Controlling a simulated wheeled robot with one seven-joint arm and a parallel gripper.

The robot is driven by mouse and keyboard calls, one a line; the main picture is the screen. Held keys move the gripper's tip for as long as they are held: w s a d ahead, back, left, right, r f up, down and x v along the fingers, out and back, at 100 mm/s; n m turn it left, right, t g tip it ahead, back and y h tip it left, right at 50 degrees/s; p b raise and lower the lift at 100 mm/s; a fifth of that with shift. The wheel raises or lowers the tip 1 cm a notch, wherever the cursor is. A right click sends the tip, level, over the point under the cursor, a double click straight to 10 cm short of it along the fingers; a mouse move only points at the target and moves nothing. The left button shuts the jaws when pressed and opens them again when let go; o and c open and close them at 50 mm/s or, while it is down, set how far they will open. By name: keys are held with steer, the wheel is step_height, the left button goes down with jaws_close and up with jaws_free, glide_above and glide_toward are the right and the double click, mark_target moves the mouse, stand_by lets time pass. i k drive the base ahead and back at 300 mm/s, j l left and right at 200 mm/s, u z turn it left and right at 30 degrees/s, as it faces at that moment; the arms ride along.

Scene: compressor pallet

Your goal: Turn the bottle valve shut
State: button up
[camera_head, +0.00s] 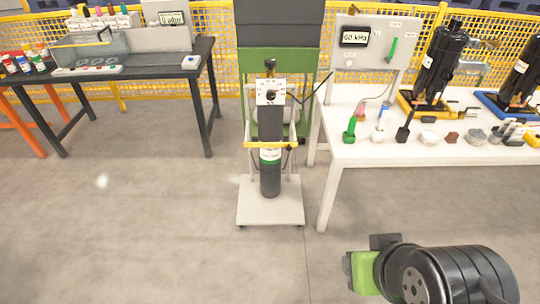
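A tall dark gas bottle (271,178) with a green band and a white label stands upright on a small trolley (254,212). A yellow bar crosses the front of the bottle. The bottle valve (270,65) is a small dark knob at the top, above a pale panel with small round dials (271,91). The valve's turn position is too small to tell. Part of my arm, black with a green piece, shows at the bottom right, well apart from the bottle. My gripper's fingers cannot be made out in this view.
A white table (345,172) at right holds tools, small parts, black compressors (440,62) and a panel reading 60 kPa (356,38). A dark bench (200,72) stands at left. A green and dark cabinet (279,20) is behind the bottle. The floor in front is clear.

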mark_target(270, 63)
steer(key=i+j+z, duration=0.15)
steer(key=i+j, duration=0.2)
steer(key=j, duration=0.25)
steer(key=i+j+z, duration=0.15)
steer(key=i+j, duration=0.15)
steer(key=j, duration=0.3)
steer(key=i+j+z, duration=0.15)
steer(key=i+j, duration=0.15)
steer(key=j, duration=0.35)
steer(key=i+j+z, duration=0.15)
steer(key=j, duration=0.5)
steer(key=i+j+z, duration=0.15)
steer(key=i+j, duration=0.15)
steer(key=j, duration=0.45)
steer(key=i+j+z, duration=0.15)
steer(key=j, duration=0.55)
steer(key=i+j+z, duration=0.2)
steer(key=j, duration=0.55)
steer(key=j+z, duration=0.15)
steer(key=j, duration=0.6)
steer(key=i+l, duration=0.3)
steer(key=i, duration=0.15)
